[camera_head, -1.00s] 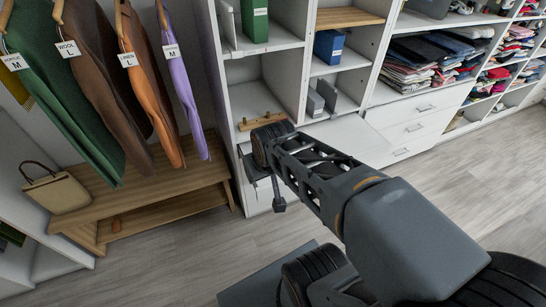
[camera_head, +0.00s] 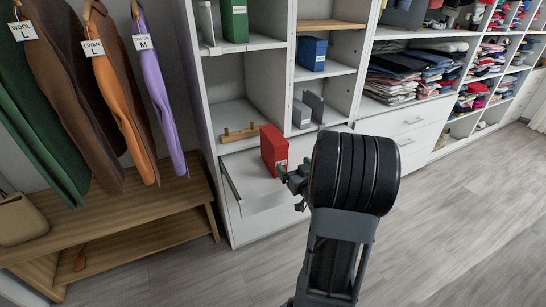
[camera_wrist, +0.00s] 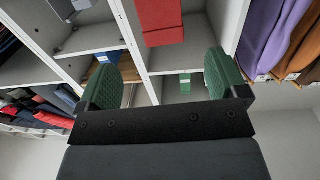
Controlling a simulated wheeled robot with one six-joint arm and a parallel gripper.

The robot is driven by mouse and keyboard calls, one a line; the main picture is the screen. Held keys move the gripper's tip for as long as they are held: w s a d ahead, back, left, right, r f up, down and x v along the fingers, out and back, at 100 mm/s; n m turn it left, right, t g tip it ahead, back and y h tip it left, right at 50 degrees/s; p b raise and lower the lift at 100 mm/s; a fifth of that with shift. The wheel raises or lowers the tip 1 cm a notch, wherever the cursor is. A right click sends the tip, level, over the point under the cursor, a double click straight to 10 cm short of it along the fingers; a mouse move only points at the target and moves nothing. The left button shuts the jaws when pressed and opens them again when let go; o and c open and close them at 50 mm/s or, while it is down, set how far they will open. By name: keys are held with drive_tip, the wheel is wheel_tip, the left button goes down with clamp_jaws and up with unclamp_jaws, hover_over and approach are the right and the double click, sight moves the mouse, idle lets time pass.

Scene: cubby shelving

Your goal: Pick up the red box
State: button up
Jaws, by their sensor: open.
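The red box (camera_head: 274,150) stands upright on a white pulled-out surface at the lower part of the cubby shelving in the head view. It has a pale label low on one face. In the wrist view the red box (camera_wrist: 160,20) shows at the top edge, partly cut off, beyond the fingertips. My gripper (camera_wrist: 163,72) is open, with its two green pads apart and nothing between them. In the head view my gripper (camera_head: 290,175) is close to the box's lower right side, partly hidden by my wrist. I cannot tell whether it touches the box.
A wooden peg piece (camera_head: 239,133) lies in the cubby left of the box. Grey boxes (camera_head: 302,112) stand to the right, with a blue box (camera_head: 311,54) and a green binder (camera_head: 235,20) above. A wooden bench (camera_head: 125,222) is at left. The floor at right is clear.

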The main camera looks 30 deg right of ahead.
sight(282, 152)
drive_tip(key=x, duration=0.7)
drive_tip(key=shift+w, duration=0.25)
drive_tip(key=shift+a+x, duration=0.2)
drive_tip(key=shift+x, duration=2.55)
drive_tip(key=shift+r, duration=0.15)
drive_tip(key=shift+c, duration=0.4)
drive_tip(key=c, duration=1.4)
